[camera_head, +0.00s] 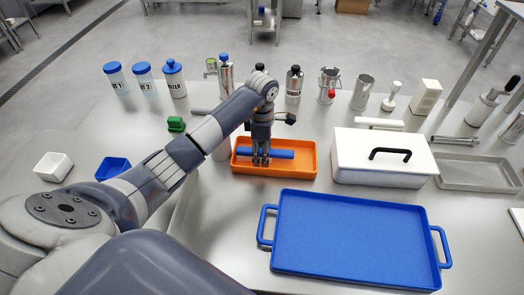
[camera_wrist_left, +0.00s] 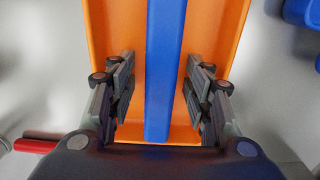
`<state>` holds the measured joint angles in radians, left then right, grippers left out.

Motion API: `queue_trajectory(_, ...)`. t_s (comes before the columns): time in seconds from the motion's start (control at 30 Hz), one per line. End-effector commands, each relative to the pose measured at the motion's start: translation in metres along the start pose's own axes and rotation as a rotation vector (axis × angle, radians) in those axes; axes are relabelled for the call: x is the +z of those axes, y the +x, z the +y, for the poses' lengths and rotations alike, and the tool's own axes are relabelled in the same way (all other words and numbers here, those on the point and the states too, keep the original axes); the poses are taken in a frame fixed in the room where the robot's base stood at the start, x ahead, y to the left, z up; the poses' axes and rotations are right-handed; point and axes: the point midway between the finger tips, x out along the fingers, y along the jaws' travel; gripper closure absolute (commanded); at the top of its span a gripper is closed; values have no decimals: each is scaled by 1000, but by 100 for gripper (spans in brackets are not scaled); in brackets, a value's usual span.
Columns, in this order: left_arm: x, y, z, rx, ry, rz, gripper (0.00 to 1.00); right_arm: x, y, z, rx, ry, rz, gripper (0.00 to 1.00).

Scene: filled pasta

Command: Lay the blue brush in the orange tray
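The blue brush (camera_head: 275,153) shows as a long blue bar lying lengthwise over the orange tray (camera_head: 290,173). In the left wrist view the blue bar (camera_wrist_left: 165,60) runs along the middle of the orange tray (camera_wrist_left: 215,30). My left gripper (camera_head: 261,162) points down over the left part of the tray. Its fingers (camera_wrist_left: 160,75) stand apart on both sides of the bar, with a gap at least on the left side. Whether the brush rests fully on the tray floor is hard to tell. My right gripper is not in view.
A blue tray with handles (camera_head: 350,240) lies in front. A white box with a black handle (camera_head: 380,165) stands right of the orange tray. Bottles and cans, such as a white blue-lidded jar (camera_head: 174,82), line the back. A green block (camera_head: 176,124) is at left.

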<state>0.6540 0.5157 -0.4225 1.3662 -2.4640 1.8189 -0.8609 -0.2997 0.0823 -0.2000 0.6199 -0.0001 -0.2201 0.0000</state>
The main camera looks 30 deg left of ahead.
Motion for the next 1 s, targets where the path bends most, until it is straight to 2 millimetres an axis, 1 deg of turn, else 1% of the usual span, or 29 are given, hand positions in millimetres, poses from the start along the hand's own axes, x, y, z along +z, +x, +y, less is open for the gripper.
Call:
queue_trajectory(0.17, 0, -1, 0, 0, 0, 0, 54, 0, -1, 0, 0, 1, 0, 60)
queue_trajectory(0.27, 0, -6, 1, 2, -1, -1, 54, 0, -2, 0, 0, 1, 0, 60)
queue_trajectory(0.37, 0, -20, 2, 6, 0, 0, 54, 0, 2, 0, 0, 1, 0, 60)
queue_trajectory(0.6, 0, -73, 2, 7, 0, 0, 54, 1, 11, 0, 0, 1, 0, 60)
queue_trajectory(0.73, 0, -98, 1, 5, 0, 0, 54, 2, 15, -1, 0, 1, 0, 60)
queue_trajectory(0.8, -1, -109, 1, 4, -1, 2, 54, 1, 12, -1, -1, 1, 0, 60)
queue_trajectory(0.9, 0, -118, 1, 2, 0, 1, 54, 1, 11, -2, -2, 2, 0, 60)
queue_trajectory(1.0, 0, -122, 0, 1, -1, 1, 54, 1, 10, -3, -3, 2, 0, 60)
